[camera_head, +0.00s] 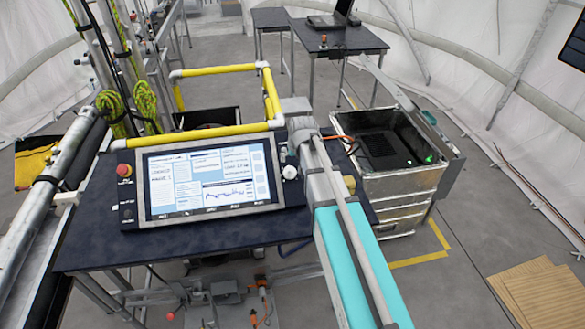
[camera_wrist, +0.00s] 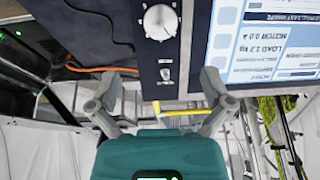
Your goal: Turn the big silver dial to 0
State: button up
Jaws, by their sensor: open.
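The big silver dial (camera_wrist: 160,22) sits on a dark panel beside the screen, near the top of the wrist view, which shows the scene upside down. Marks ring it, but they are too small to read. It also shows at the screen's right edge in the head view (camera_head: 289,172). My gripper (camera_wrist: 160,80) is open and empty, its two fingers wide apart. In the wrist picture the dial lies above the gap between them, untouched. In the head view, my arm comes in from the bottom and I cannot make out the fingers.
A smaller knob (camera_wrist: 165,73) sits on the same panel. The lit screen (camera_head: 210,180) fills the console's middle, with a red button (camera_head: 124,170) at its left. Yellow rails (camera_head: 215,71) stand behind. A metal crate (camera_head: 395,185) stands right of the table.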

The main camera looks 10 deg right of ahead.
aim_at(290, 173)
jog(key=shift+w+f, duration=0.1)
jog(key=shift+w, duration=0.05)
dwell(0.4)
jog(key=b+x, duration=1.2)
jog(key=x, duration=0.1)
jog(key=shift+w+a+f+b, duration=0.1)
jog(key=shift+f+b, duration=0.1)
jog(key=shift+b, duration=0.2)
dwell(0.3)
dwell(0.4)
